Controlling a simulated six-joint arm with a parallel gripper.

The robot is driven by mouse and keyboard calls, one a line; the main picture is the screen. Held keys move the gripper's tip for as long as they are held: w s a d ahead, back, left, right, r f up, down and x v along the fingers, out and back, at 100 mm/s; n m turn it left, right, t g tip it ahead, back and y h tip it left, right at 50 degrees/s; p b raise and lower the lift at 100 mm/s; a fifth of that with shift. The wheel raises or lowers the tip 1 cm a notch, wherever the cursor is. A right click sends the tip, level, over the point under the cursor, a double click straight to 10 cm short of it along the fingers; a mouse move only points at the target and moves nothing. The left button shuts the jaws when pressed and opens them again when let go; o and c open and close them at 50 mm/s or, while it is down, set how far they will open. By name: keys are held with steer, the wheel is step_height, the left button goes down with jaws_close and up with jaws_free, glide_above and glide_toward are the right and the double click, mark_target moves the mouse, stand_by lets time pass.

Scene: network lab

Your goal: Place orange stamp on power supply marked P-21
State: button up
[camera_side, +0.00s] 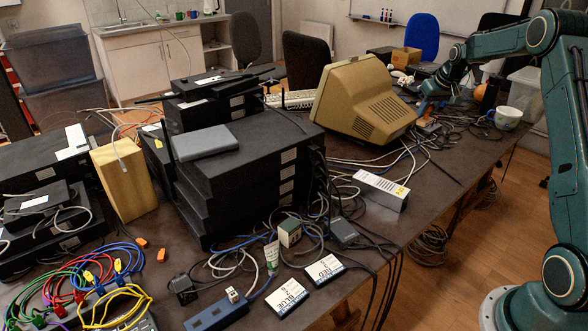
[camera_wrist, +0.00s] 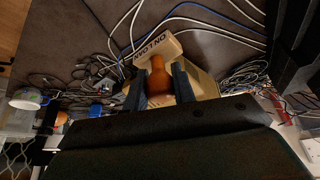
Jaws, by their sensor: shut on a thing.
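My gripper (camera_wrist: 160,85) is shut on the orange stamp (camera_wrist: 158,78). In the wrist view its rounded orange handle sits between my two dark fingers. Its pale block, lettered "ON LOAN", points to the top of the picture. In the side view my gripper (camera_side: 427,108) is small, just right of the beige monitor. No P-21 marking is readable. A dark grey adapter (camera_side: 343,231) and a greenish box (camera_side: 290,232) lie nearer the front; I cannot tell which is P-21.
The beige monitor (camera_side: 365,97) stands close to my gripper. Loose cables surround it and run along the table's right edge. A cup (camera_side: 507,118) stands at the right. Cards marked RED (camera_side: 325,270) and BLUE (camera_side: 287,297) lie in front of a black equipment stack (camera_side: 245,170).

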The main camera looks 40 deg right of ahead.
step_height(320, 180, up, 4)
glide_above(381, 183)
steer(key=shift+m, duration=0.3)
steer(key=shift+f, duration=10.15)
steer(key=shift+f, duration=0.15)
steer(key=o, duration=1)
steer(key=shift+r, duration=0.2)
steer(key=v, duration=1.1)
steer(key=shift+a+r, duration=0.2)
steer(key=shift+r, duration=0.15)
steer(key=shift+s, duration=0.1)
